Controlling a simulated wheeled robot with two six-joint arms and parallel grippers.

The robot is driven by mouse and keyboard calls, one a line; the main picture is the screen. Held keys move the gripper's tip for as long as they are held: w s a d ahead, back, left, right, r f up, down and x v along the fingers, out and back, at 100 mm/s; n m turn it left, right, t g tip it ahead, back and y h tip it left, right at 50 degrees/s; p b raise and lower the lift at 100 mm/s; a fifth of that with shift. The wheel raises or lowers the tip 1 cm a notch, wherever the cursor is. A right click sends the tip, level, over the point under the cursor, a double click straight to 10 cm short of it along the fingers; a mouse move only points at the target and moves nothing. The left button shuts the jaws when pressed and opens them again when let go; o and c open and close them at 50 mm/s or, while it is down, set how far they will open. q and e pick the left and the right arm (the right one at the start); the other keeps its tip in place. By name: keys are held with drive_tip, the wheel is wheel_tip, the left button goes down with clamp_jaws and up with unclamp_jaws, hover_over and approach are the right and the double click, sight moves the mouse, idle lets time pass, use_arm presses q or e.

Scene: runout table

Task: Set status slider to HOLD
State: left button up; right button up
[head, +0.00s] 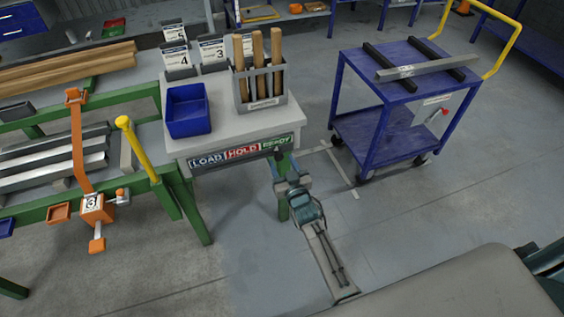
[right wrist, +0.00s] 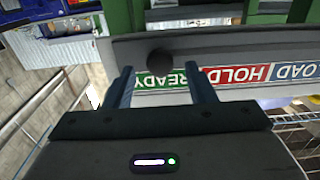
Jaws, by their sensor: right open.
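The status strip (head: 240,154) runs along the front edge of the small grey table, with blue LOAD, red HOLD and green READY fields from left to right. It shows upside down in the right wrist view (right wrist: 240,76). The dark round slider knob (right wrist: 160,60) sits on a dark rail at the READY field. My right gripper (right wrist: 161,82) is open, and the knob appears between its two fingertips in the picture; I cannot tell whether they reach around it. In the head view my right gripper (head: 283,165) is just below the READY end. My left gripper is not in view.
A blue bin (head: 187,127) and a holder with wooden-handled tools (head: 262,105) stand on the table. A green rack with metal bars (head: 60,165) and a yellow handle (head: 137,150) is at left. A blue cart (head: 385,140) stands at right. Floor between is clear.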

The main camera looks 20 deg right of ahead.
drive_tip(key=shift+w, duration=0.65)
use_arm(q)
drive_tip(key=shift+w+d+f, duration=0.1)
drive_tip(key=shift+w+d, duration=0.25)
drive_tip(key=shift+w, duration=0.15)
